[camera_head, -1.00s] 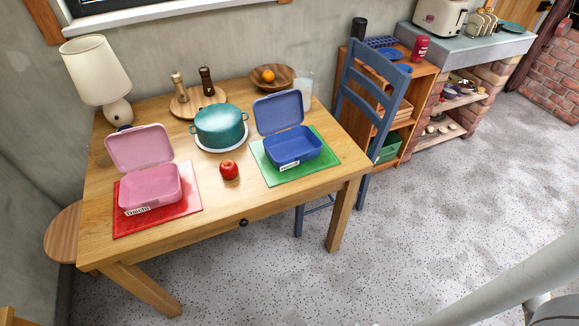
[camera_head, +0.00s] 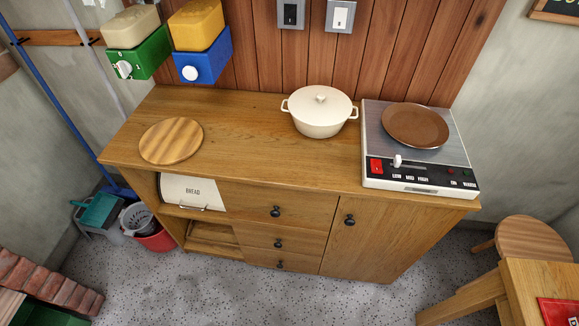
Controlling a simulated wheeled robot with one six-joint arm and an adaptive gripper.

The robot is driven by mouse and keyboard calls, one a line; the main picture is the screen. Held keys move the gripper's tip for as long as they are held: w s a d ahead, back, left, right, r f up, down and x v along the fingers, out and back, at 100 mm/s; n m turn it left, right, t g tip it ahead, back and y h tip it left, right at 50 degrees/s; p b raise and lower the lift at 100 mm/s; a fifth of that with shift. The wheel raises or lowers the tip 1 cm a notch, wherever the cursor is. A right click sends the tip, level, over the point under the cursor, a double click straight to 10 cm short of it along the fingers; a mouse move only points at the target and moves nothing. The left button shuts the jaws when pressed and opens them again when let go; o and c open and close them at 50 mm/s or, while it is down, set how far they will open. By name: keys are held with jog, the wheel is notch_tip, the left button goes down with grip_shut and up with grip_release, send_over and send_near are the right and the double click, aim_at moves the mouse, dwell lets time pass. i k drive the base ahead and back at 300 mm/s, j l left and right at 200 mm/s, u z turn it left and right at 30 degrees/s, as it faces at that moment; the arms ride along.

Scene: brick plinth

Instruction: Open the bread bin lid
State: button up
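The bread bin (camera_head: 193,191) is white with "BREAD" on its front and a small metal handle (camera_head: 193,207) low on the lid. It sits in the upper open compartment at the left of a wooden cabinet (camera_head: 250,160). Its lid looks shut. The cabinet top hides the upper part of the bin. My gripper does not show in this view.
A red bucket (camera_head: 156,238) and dustpan (camera_head: 99,210) stand left. The speckled floor (camera_head: 230,290) in front is clear.

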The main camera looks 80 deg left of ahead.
aim_at(204, 193)
jog(key=u, duration=2.8)
jog(key=i+l+u, duration=0.15)
jog(key=u, duration=0.2)
jog(key=i+l+u, duration=0.1)
jog(key=l+u, duration=0.25)
jog(key=j, duration=0.1)
